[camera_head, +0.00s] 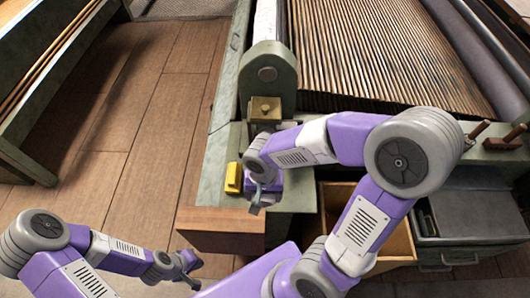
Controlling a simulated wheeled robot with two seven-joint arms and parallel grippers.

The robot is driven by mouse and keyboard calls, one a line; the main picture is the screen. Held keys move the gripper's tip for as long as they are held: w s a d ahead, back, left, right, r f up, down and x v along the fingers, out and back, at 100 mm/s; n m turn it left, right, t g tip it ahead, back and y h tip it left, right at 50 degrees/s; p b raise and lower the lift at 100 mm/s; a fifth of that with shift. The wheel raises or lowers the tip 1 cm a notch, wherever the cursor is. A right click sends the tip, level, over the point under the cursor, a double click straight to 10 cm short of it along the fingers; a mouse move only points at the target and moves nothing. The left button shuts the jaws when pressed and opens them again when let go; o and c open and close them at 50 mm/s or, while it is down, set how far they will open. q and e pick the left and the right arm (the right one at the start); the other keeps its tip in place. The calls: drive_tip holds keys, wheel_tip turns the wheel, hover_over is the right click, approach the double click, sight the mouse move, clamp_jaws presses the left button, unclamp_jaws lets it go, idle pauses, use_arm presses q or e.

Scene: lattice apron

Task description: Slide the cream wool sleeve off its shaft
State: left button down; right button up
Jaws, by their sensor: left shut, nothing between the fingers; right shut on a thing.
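A pale cream-white roller (265,22) runs up to the top edge behind a green rounded bearing block (267,75). It may be the wool sleeve, but I cannot tell it from its shaft here. My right gripper (256,206) points down over the near end of the green frame, below the brass block. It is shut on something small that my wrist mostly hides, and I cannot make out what. My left gripper (190,271) is shut and empty, low at the left above the wooden floor, well apart from the roller.
A brass block (265,108) sits on the frame below the bearing block. A yellow block (233,178) stands left of my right gripper. A wooden drawer (395,247) and a grey-green toolbox (465,225) are at right. Slatted brown sheeting fills the upper right.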

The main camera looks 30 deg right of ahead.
sight(263, 199)
drive_tip(key=shift+s+a+r+p, duration=0.4)
drive_tip(key=shift+s+r, duration=0.15)
drive_tip(key=shift+s, duration=0.1)
drive_tip(key=shift+s+a+r+p, duration=0.25)
drive_tip(key=shift+s+a+r, duration=0.1)
drive_tip(key=shift+s+r, duration=0.25)
